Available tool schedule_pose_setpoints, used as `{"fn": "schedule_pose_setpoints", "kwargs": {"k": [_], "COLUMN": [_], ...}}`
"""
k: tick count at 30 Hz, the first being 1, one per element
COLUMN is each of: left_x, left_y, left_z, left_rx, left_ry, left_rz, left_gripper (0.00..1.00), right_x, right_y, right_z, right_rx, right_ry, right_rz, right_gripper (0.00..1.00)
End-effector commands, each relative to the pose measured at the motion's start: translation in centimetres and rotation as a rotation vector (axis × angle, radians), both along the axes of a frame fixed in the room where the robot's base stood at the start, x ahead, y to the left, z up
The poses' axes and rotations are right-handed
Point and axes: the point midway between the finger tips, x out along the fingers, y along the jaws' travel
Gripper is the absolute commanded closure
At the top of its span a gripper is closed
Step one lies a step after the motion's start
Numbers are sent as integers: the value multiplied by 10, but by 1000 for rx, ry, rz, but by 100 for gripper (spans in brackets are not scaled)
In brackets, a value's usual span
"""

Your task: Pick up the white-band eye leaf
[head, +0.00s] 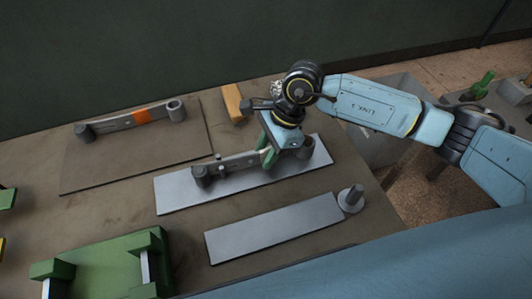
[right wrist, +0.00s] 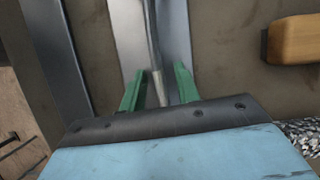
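A grey eye leaf (head: 238,164) with a rolled eye at each end stands on edge on the middle pale plate (head: 180,198). In the right wrist view the leaf (right wrist: 152,40) runs down between my fingers, with a paler stretch (right wrist: 158,88) that may be the white band. My right gripper (head: 268,157) is over the right half of this leaf. Its green fingers (right wrist: 159,88) are open, one on each side of the leaf, with gaps visible. The gripper partly hides the leaf near its right eye. My left gripper is not in view.
An orange-band leaf (head: 142,116) lies on the brown mat (head: 95,175) at left. An empty pale plate (head: 270,230) and a round-based post (head: 351,198) are in front. A grey bin (head: 385,145) is right.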

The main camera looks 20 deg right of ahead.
Motion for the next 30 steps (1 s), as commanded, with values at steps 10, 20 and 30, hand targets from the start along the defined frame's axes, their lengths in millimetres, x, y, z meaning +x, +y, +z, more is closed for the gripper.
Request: {"fn": "schedule_pose_setpoints", "kwargs": {"k": [10,20,30], "left_x": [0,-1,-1], "left_y": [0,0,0], "left_z": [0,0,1], "left_rx": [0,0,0], "left_ry": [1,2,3], "left_rz": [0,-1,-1], "left_gripper": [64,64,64], "right_x": [0,1,2], "right_y": [0,1,1], "right_z": [1,3,34], "right_rx": [0,5,6], "right_ry": [0,-5,-10], "right_rz": [0,0,2], "right_gripper": [100,100,100]}}
